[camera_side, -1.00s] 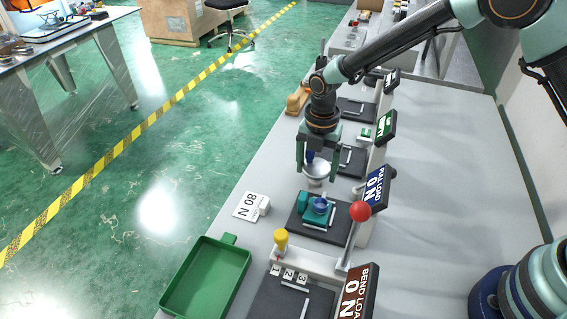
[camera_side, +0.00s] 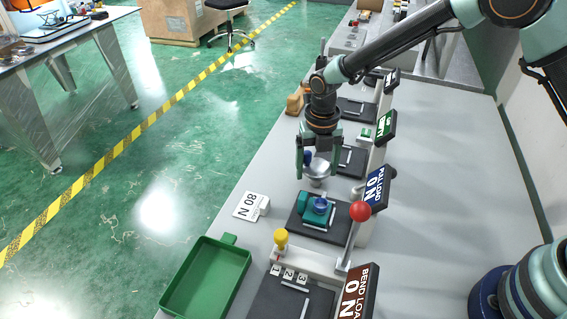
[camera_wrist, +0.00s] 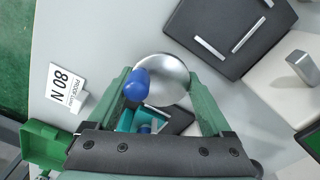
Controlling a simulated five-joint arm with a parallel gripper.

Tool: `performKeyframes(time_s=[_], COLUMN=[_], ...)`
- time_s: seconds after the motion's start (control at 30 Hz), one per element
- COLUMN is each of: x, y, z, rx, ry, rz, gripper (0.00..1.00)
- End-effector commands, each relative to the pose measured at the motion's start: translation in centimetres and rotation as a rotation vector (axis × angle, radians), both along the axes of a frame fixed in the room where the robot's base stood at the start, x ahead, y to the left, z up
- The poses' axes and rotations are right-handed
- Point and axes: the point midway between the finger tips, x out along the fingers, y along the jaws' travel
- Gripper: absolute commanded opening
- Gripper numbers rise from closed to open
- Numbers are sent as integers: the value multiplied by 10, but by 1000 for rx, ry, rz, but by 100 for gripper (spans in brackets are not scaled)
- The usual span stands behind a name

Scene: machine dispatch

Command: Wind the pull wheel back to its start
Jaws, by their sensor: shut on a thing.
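The pull wheel is a silver disc (camera_wrist: 170,72) with a blue knob (camera_wrist: 137,84) near its rim. In the side view the wheel (camera_side: 318,171) sits at the far end of the pull station, and its knob (camera_side: 308,158) is toward the left. My gripper (camera_wrist: 160,80) has one green finger on each side of the disc and is shut on it from above. The gripper also shows in the side view (camera_side: 318,165). The blue pull load display (camera_side: 375,188) reads 0 N. A teal block with a blue round part (camera_side: 319,207) is on the dark pad beside the wheel.
A white 80 N card (camera_side: 251,206) stands left of the pad. A red-knobbed lever (camera_side: 360,211) and a yellow knob (camera_side: 281,238) are nearer the camera. A green tray (camera_side: 206,278) lies at the lower left. Bench right of the displays is clear.

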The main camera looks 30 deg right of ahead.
Motion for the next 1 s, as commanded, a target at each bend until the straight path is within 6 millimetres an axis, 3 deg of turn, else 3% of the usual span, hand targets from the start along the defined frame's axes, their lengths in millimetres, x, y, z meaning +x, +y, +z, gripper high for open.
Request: performKeyframes(time_s=[0.37, 0.4, 0.77, 1.0], x=[0, 0, 1, 1], y=[0, 0, 0, 0], z=[1, 1, 7, 47], rx=[-1, -1, 0, 2], ry=[1, 1, -2, -5], rz=[9, 9, 6, 6], gripper=[28, 99, 100, 100])
